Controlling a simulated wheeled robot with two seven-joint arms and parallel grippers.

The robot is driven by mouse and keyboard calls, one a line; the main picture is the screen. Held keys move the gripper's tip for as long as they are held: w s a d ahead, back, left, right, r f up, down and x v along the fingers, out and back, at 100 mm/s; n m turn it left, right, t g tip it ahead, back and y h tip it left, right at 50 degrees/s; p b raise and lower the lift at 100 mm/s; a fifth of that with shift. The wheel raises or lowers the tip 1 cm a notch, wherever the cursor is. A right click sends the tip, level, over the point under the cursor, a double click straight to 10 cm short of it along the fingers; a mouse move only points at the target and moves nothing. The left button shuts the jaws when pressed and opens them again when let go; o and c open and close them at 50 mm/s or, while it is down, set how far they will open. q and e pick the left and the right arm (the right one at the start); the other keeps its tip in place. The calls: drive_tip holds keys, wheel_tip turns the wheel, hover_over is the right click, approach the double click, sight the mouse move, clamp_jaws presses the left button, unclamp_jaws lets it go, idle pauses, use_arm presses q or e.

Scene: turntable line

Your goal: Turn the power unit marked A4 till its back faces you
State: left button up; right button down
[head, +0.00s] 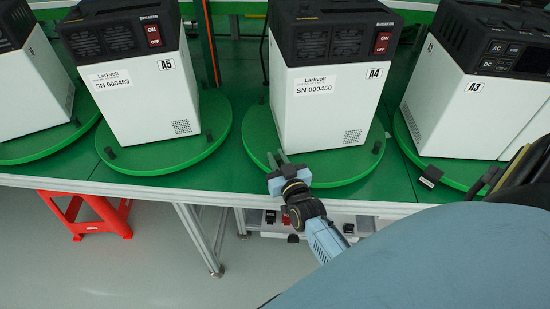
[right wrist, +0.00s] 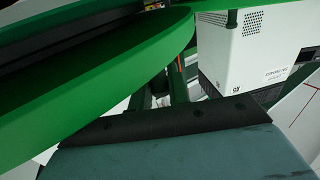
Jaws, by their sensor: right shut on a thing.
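The power unit A4 (head: 335,105) stands upright on its round green turntable (head: 345,172). The face towards me carries two fan grilles, a red BREAKER switch, a serial label SN 000450, the A4 mark and a small vent. Two dark pegs belong to the turntable's rim; one shows at the right (head: 376,147). My right gripper (head: 278,160) is at the front left rim, shut on what appears to be the other peg, mostly hidden by the fingers. In the right wrist view, a green disc edge (right wrist: 120,75) runs beside the gripper. My left gripper is not in view.
Unit A5 (head: 145,110) stands on its turntable at the left, with a similar switch face. Unit A3 (head: 465,110) at the right shows AC and DC panels. A red stool (head: 85,210) stands below the bench edge. Floor in front is clear.

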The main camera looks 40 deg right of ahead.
drive_tip(key=shift+w+d+r, duration=0.1)
drive_tip(key=shift+d+r, duration=0.05)
drive_tip(key=shift+r, duration=0.1)
drive_tip(key=c, duration=1.6)
unclamp_jaws()
drive_tip(key=shift+c, duration=0.2)
drive_tip(key=shift+f, duration=0.1)
drive_tip(key=p+v, duration=0.1)
drive_tip(key=v, duration=1.2)
drive_tip(key=shift+s, duration=0.25)
